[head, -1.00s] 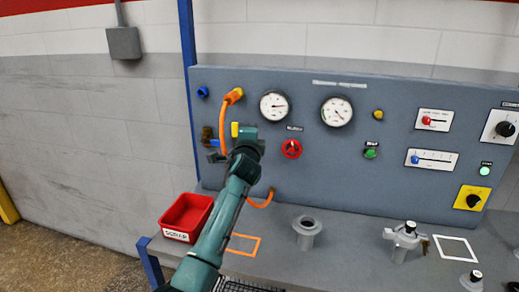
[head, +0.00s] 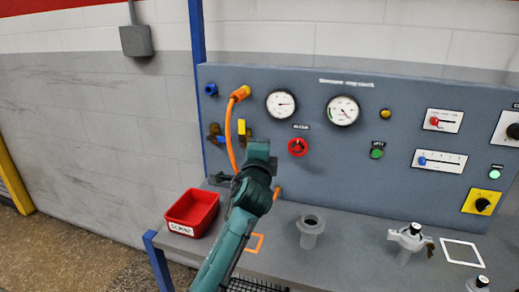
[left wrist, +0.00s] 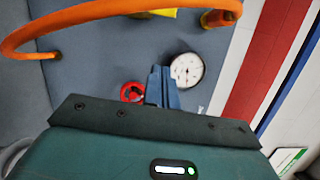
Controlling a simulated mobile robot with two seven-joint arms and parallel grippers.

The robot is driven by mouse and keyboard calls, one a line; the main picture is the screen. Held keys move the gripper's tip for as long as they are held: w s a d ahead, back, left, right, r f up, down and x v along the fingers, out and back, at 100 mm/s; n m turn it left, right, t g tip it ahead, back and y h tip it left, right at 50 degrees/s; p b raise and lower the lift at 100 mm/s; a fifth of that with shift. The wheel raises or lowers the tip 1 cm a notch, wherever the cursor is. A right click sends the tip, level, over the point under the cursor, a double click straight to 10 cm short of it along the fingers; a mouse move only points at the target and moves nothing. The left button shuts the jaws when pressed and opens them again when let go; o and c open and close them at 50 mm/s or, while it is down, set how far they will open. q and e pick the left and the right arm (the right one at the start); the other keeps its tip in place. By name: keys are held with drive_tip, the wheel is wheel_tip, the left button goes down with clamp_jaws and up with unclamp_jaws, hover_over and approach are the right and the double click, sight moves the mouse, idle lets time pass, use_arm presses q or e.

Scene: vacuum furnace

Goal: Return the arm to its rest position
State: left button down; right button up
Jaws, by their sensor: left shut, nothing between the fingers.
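My left arm (head: 232,238) is teal and rises from the bottom of the head view, in front of the grey panel. Its wrist end (head: 257,160) is left of and below the red knob, beside the orange hose (head: 231,150). In the left wrist view the left gripper (left wrist: 162,76) is shut and empty, its blue-grey fingers overlapping the panel between the red knob (left wrist: 132,92) and a round gauge (left wrist: 187,70). The orange hose also crosses the top left of that view (left wrist: 80,14). In the head view the fingers are not clearly seen. My right gripper is not in view.
The grey panel (head: 340,180) carries gauges, knobs and switches. A red bin (head: 192,212) stands on the bench's left end. A grey flanged port (head: 310,230) and a valve-like fitting (head: 410,240) stand on the bench. Floor left of the bench is clear.

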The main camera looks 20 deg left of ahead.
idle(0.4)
use_arm(q)
drive_tip(key=s+f+n+g+h, duration=0.2)
drive_tip(key=s+f+n+g, duration=0.55)
drive_tip(key=s+f, duration=1.2)
drive_tip(key=s+d+f+n+g+h, duration=0.2)
drive_tip(key=s+f+n+g, duration=0.15)
drive_tip(key=s, duration=0.65)
drive_tip(key=s+d+f+n+g+h, duration=0.1)
drive_tip(key=s+f+n+g+h, duration=0.2)
drive_tip(key=s, duration=0.7)
drive_tip(key=w+d+f+m+t+h, duration=0.1)
drive_tip(key=w+d+f+t, duration=0.4)
drive_tip(key=d+f+t, duration=0.1)
drive_tip(key=shift+w+d+f+m+t+h, duration=0.2)
drive_tip(key=shift+w+f+m+t+h, duration=0.15)
drive_tip(key=shift+f+t, duration=0.45)
drive_tip(key=shift+f, duration=0.15)
idle(2.1)
